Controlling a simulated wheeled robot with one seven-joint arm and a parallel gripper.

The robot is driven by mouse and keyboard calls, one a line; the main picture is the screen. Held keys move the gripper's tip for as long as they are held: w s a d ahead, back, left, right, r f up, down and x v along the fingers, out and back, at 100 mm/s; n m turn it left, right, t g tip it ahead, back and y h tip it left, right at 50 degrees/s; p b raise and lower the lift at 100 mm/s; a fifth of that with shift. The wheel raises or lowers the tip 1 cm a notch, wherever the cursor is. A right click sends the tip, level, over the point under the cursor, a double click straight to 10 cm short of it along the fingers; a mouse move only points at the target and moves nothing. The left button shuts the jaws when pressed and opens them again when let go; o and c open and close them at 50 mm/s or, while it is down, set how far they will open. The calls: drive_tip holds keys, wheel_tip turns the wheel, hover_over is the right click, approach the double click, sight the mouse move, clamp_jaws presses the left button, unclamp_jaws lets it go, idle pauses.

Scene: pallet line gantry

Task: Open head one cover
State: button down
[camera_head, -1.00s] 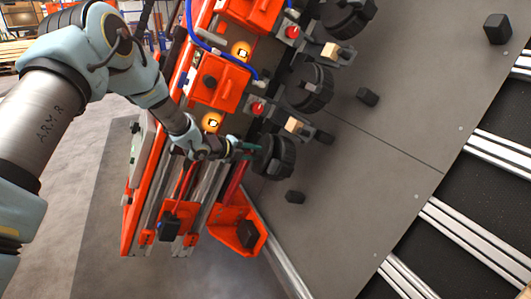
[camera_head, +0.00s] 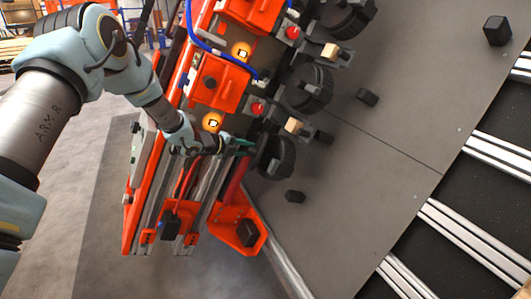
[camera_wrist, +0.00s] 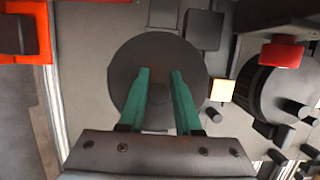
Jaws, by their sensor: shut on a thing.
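The round dark cover (camera_head: 276,158) is at the lowest head of the orange machine. In the wrist view the cover (camera_wrist: 158,50) is a flat dark grey disc filling the middle. My gripper (camera_head: 245,145) reaches it from the left with teal fingers. In the wrist view my gripper (camera_wrist: 160,74) has its two fingers in front of the disc, with a small grey part between them. It is shut on this part of the cover. The hinge and whatever lies behind the disc are hidden.
Two more round dark heads stand above, the nearer one (camera_head: 309,88) beside red knobs (camera_head: 257,109) and pale blocks (camera_head: 293,126). A blue hose (camera_head: 215,53) loops over the orange housings. Small dark blocks (camera_head: 295,196) lie on the grey plate (camera_head: 390,120). Floor at lower left is clear.

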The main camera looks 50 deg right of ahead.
drive_tip(key=shift+w, duration=0.15)
drive_tip(key=shift+w+a+r+p, duration=0.15)
drive_tip(key=shift+w+p, duration=0.1)
drive_tip(key=shift+w, duration=0.3)
drive_tip(key=shift+w+a+r+p, duration=0.15)
drive_tip(key=shift+w+p, duration=0.1)
drive_tip(key=shift+w, duration=0.25)
drive_tip(key=shift+d, duration=0.1)
drive_tip(key=c, duration=0.7)
unclamp_jaws()
drive_tip(key=shift+w+a+r+p, duration=0.45)
drive_tip(key=shift+a+r, duration=0.35)
drive_tip(key=shift+a, duration=0.55)
drive_tip(key=shift+w+a+r+p, duration=0.3)
drive_tip(key=shift+w+a+r, duration=0.4)
drive_tip(key=shift+a, duration=0.7)
drive_tip(key=shift+w+a+r+p, duration=0.4)
drive_tip(key=shift+a+r, duration=0.45)
drive_tip(key=shift+a, duration=0.5)
